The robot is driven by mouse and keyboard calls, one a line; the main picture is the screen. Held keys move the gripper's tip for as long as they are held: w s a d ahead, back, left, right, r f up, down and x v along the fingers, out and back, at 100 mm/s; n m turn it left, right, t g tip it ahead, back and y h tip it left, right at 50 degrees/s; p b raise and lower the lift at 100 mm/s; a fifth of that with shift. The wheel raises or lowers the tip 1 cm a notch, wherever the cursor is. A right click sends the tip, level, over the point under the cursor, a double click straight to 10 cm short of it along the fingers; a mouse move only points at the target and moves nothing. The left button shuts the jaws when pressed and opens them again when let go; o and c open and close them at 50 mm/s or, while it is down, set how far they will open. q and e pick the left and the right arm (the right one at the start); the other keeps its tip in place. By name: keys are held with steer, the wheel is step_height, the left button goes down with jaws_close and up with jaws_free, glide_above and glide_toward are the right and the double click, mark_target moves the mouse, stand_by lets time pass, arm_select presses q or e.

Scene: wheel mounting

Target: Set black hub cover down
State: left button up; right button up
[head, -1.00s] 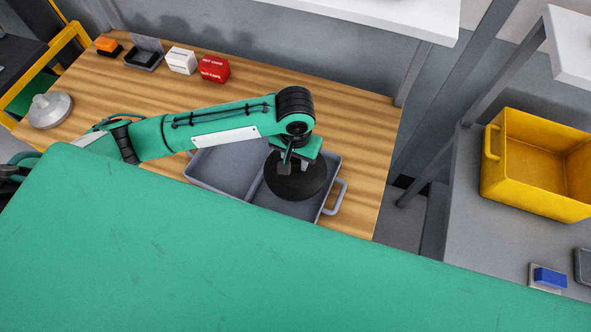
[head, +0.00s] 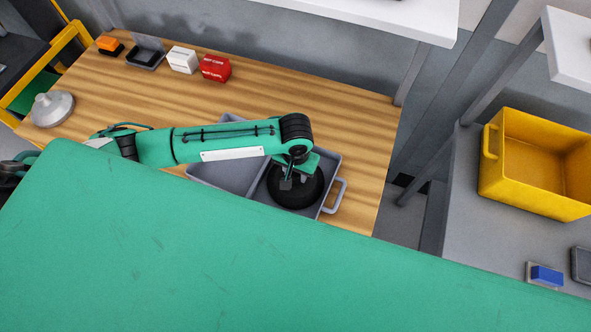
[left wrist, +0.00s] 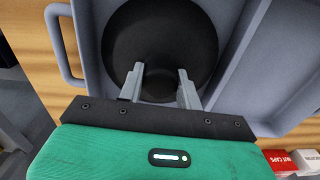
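The black hub cover (head: 310,188) is a round dark disc at the right-hand compartment of the grey divided tray (head: 222,170). In the left wrist view the cover (left wrist: 160,30) appears between the tray's walls (left wrist: 88,45). Whether it rests on the tray floor is unclear. My left gripper (head: 287,180) points down over the middle of the cover. In the left wrist view its two fingers (left wrist: 160,72) stand apart over the dark cover. Black against black hides whether they touch a part of it. My right gripper is not in view.
A red box (head: 215,68), a white box (head: 182,61), a small black bin (head: 145,58) and an orange-and-black item (head: 108,45) line the table's back. A grey domed part (head: 52,108) sits at left. A yellow crate (head: 535,165) stands on the right-hand bench.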

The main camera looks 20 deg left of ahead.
arm_select(q)
steer(key=o, duration=0.4)
step_height(320, 180, up, 12)
steer(key=b, duration=0.2)
steer(key=shift+r, duration=0.15)
stand_by(0.5)
